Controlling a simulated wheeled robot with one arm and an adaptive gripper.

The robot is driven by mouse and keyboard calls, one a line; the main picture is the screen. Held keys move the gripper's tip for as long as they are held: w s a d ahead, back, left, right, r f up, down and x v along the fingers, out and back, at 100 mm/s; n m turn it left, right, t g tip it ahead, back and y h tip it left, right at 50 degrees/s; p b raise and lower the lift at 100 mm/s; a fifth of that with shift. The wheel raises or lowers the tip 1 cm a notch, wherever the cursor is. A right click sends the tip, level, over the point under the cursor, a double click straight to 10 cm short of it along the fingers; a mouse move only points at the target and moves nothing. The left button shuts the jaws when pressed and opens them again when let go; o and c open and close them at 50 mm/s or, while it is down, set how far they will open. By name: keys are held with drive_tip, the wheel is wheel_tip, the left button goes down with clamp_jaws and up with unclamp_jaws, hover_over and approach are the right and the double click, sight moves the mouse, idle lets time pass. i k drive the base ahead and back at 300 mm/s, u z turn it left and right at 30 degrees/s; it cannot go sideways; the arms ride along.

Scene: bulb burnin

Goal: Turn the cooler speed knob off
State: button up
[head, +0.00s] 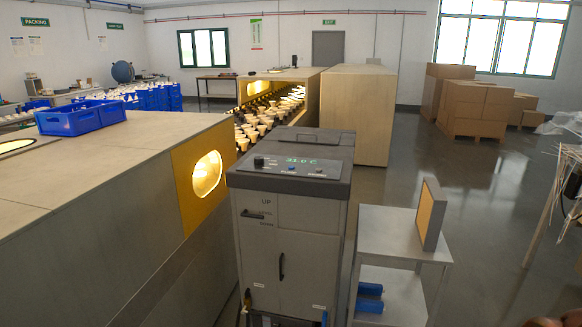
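The cooler (300,230) is a grey upright cabinet in the middle of the head view. Its dark sloped top panel (325,182) carries a green lit readout (301,161) that seems to show a temperature near 21 C. A round black knob (259,161) sits at the panel's left end. Small blue controls (291,168) lie to the right of it. The knob's pointer and labels are too small to read. The cooler's front has a handle (282,266) and a small lever beside the word UP. My gripper is not in the picture.
A long bench with a glowing round window (206,174) stands close on the cooler's left. A grey side table (400,240) with a framed filter-like panel (431,214) stands on its right. Blue cylinders (370,290) lie on its lower shelf. Open floor (490,220) spreads to the right.

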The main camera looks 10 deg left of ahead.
sight(257, 160)
drive_tip(key=u, duration=0.45)
drive_tip(key=i, duration=0.65)
drive_tip(key=u, duration=1.05)
drive_tip(key=i, duration=1.75)
drive_tip(key=z, duration=0.15)
